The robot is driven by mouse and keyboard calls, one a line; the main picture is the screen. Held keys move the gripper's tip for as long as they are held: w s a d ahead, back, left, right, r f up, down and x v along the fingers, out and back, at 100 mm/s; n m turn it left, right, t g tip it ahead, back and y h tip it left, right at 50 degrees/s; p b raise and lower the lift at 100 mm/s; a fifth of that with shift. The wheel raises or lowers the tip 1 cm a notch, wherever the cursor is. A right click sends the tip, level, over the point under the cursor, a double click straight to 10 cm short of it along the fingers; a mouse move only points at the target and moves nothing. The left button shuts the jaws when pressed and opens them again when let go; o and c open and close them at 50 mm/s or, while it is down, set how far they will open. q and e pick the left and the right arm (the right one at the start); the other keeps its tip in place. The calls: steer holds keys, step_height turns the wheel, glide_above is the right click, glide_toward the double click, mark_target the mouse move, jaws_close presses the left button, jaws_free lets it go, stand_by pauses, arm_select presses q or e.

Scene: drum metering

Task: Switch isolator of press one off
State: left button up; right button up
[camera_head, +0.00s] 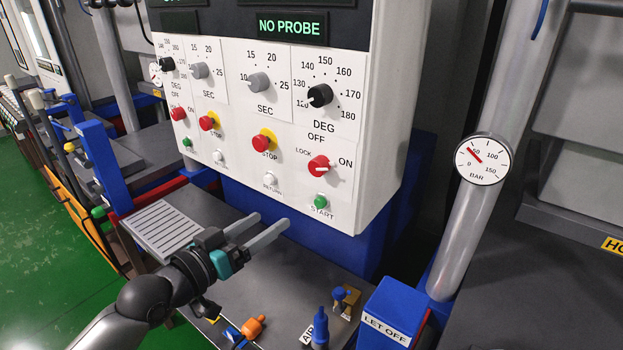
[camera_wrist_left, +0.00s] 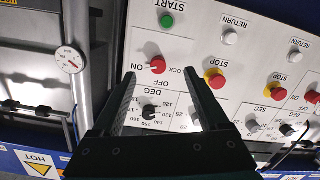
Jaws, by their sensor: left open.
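A red isolator knob (camera_head: 318,166) sits on the right of the white panel, with OFF above it, LOCK at its left and ON at its right. Its white pointer looks turned toward ON. In the wrist view, upside down, the same red knob (camera_wrist_left: 157,65) lies just beyond the fingertips. A second red knob (camera_head: 178,113) sits at the panel's left. No number telling which press each belongs to is readable. My left gripper (camera_head: 270,224) is open and empty, below and left of the right-hand knob, apart from the panel. My right gripper is out of view.
Near the right-hand knob are a green START button (camera_head: 320,201), a red STOP button (camera_head: 261,144), a white RETURN button (camera_head: 270,178) and a black DEG dial (camera_head: 320,95).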

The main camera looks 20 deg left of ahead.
arm_select(q)
step_height(320, 180, up, 3)
steer(key=t, duration=0.1)
glide_toward(314, 168)
steer(key=x, duration=0.9)
steer(key=shift+s+p, duration=0.1)
steer(key=shift+p, duration=0.2)
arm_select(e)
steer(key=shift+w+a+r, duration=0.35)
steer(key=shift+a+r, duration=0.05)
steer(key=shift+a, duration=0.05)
arm_select(q)
steer(key=shift+c, duration=0.4)
jaws_close()
